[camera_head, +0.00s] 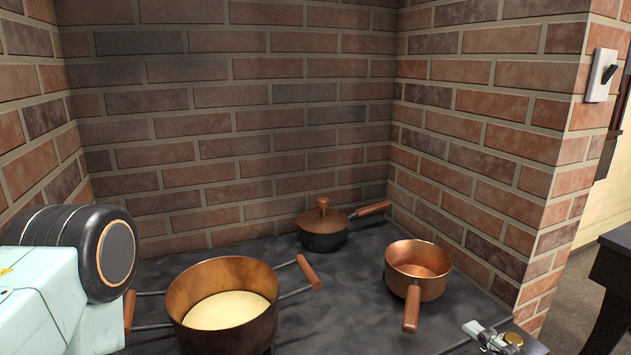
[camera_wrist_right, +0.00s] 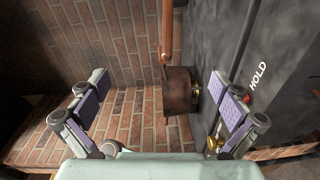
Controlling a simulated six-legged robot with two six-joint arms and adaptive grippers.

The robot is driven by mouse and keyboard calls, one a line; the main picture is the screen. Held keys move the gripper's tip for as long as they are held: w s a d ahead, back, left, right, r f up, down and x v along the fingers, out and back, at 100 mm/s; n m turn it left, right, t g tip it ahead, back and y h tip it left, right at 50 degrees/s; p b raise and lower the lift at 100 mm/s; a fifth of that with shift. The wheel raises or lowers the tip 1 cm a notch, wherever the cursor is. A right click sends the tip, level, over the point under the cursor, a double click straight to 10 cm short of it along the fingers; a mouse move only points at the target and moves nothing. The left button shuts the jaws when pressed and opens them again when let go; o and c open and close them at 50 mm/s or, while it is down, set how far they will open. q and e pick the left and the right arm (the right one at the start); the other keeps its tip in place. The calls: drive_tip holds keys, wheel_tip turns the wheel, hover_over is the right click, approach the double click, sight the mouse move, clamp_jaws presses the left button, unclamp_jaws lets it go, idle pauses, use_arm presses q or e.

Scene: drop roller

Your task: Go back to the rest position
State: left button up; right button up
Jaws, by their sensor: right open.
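My right gripper shows at the bottom of the wrist view (camera_wrist_right: 166,108). Its two fingers with purple pads are spread wide, and nothing is between them in contact. A small part of it seems to show at the lower right of the head view, near a brass knob (camera_head: 513,338). My left arm (camera_head: 50,290) comes in at the left edge of the head view, but its gripper is out of frame. No roller can be made out.
A dark stovetop (camera_head: 365,285) holds a two-handled pot (camera_head: 225,330) with pale contents, a lidded pan (camera_head: 322,240) and a copper saucepan (camera_head: 418,290). Brick walls (camera_head: 230,130) enclose the back and sides.

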drive_tip(key=x, duration=1.5)
drive_tip(key=shift+w+a+b, duration=0.25)
drive_tip(key=shift+w+b, duration=0.1)
idle(0.5)
drive_tip(key=shift+s, duration=0.1)
